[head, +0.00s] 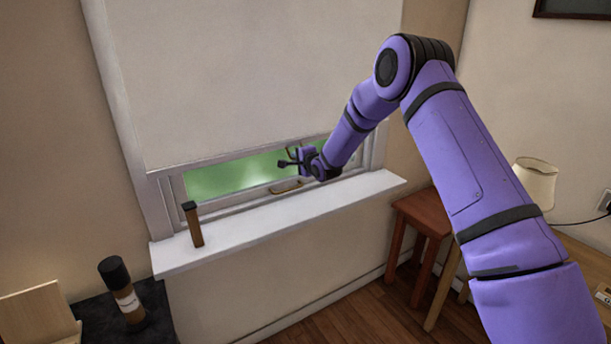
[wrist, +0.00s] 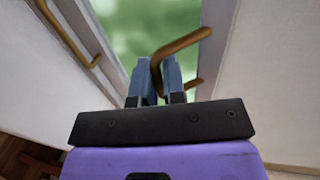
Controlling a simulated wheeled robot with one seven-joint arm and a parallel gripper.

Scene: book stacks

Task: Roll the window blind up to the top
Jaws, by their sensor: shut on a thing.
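The pale window blind (head: 250,75) hangs down over most of the window in the head view. Its lower edge is a little above the sill, with a strip of green glass showing below it. In the wrist view the blind is the pale sheet at the right (wrist: 265,85). My gripper (head: 288,159) is at the blind's lower edge, toward the right. In the wrist view my gripper (wrist: 158,70) is shut on a bent brass pull handle (wrist: 180,44), which passes between the blue fingers. The handle's attachment to the blind is partly hidden.
A second brass handle (head: 286,186) sits on the window frame below my gripper. A red-brown stool (head: 424,212) and a lamp (head: 536,180) are at the right.

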